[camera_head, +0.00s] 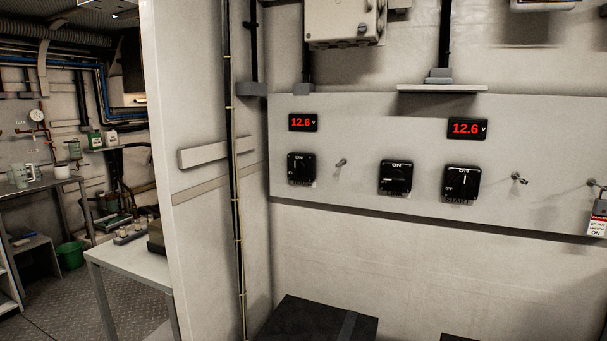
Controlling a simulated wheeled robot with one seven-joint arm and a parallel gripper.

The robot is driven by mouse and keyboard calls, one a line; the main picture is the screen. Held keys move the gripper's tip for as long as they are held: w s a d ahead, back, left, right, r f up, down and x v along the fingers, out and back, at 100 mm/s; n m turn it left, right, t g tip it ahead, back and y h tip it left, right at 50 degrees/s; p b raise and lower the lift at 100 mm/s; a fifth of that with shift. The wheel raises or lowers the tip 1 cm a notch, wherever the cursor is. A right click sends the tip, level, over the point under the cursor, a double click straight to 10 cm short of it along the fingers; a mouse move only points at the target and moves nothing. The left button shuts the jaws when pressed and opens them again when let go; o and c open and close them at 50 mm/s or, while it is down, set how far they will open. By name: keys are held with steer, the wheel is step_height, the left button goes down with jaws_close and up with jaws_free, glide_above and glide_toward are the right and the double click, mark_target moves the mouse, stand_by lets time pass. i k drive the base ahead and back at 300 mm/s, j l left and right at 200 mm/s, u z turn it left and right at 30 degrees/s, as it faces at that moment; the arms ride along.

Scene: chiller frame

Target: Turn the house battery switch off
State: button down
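Three black rotary switches are on the pale panel (350,130). The left switch (301,169) sits under a voltage display (302,122) reading 12.6 V; its lower label is too small to read surely. Its knob looks upright, toward ON. The middle switch (395,177), with a label that looks like LINK, has its mark lying horizontal. The right switch (462,182), with a label that looks like START, has its mark upright, under a second display (467,128) reading 12.6 V. My gripper is not in view.
Small metal pegs (341,163) (519,179) stick out of the panel. A padlock with a red-and-white tag (597,222) hangs at the right edge. A dark box (318,320) stands below the panel. A partition wall (195,220) and a table (135,258) are left.

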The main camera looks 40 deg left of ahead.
mark_target(298, 168)
steer(key=l+u, duration=0.1)
steer(key=u, duration=2.2)
steer(key=l, duration=0.1)
